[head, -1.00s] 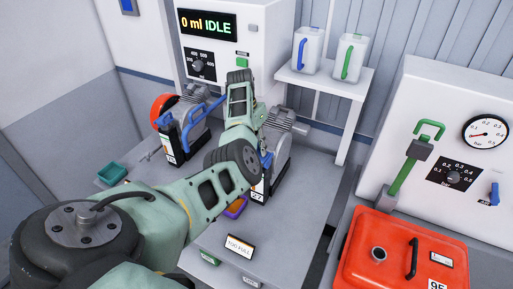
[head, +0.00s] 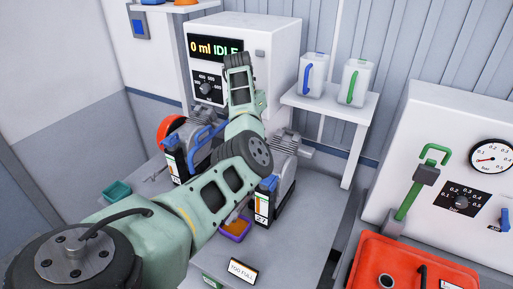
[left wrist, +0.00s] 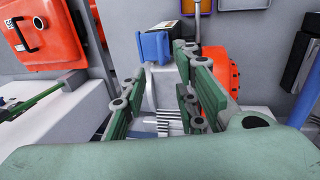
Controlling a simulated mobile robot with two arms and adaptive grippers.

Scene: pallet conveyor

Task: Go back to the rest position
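My left arm (head: 215,200) comes in from the lower left of the head view. It reaches up in front of the pumps toward the white dispenser. Its gripper cannot be made out there. In the left wrist view my left gripper (left wrist: 160,82) has its green fingers apart, with nothing seen between them. A grey motor body and a blue part (left wrist: 154,46) show beyond the fingers. My right gripper is in neither view.
The dispenser display (head: 215,47) reads "0 ml IDLE". A pump (head: 278,180) stands behind my arm, near a purple tray (head: 237,231) and a "TOO FULL" sign (head: 242,271). A shelf (head: 330,104) holds two canisters. A red tank (head: 400,262) is at lower right.

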